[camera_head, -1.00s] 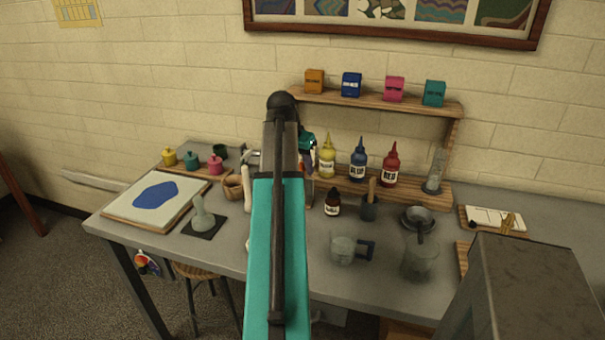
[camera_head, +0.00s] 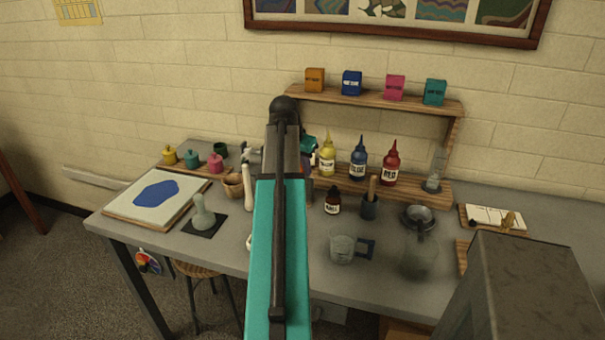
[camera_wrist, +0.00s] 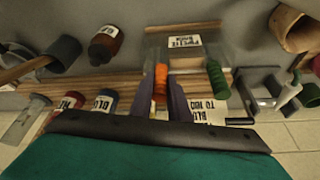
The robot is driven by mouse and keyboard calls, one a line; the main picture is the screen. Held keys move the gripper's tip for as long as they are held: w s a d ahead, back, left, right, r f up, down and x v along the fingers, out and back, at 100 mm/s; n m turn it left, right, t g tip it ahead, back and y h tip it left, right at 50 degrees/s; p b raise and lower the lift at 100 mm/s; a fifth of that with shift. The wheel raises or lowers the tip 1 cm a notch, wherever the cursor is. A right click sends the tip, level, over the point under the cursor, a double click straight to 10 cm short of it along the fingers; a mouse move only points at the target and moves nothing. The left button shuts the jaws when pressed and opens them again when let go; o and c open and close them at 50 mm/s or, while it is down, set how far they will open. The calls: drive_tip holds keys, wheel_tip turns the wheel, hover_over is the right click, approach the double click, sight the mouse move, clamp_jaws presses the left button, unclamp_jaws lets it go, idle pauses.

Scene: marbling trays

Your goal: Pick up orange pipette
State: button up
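The orange pipette (camera_wrist: 161,79) shows its ribbed orange bulb in the wrist view, near the middle. My gripper (camera_wrist: 162,92) has its two dark fingers apart, one on each side of the orange bulb in the picture. I cannot tell whether they touch it. A clear rack (camera_wrist: 186,41) with a pipette label lies just beyond the fingers. A green pipette (camera_wrist: 217,79) is to the right of the right finger. In the head view my arm hides the orange pipette and most of my gripper.
Dye bottles, yellow (camera_head: 327,160), blue (camera_head: 358,163) and red (camera_head: 391,165), stand behind on the wooden shelf. A dark dropper bottle (camera_head: 333,203) and a cup with a wooden handle (camera_head: 369,208) stand nearby. A beaker (camera_head: 342,250) is nearer the front.

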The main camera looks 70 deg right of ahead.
idle(0.4)
drive_tip(key=shift+r+b, duration=0.7)
drive_tip(key=shift+r, duration=4.3)
drive_tip(key=shift+w, duration=0.15)
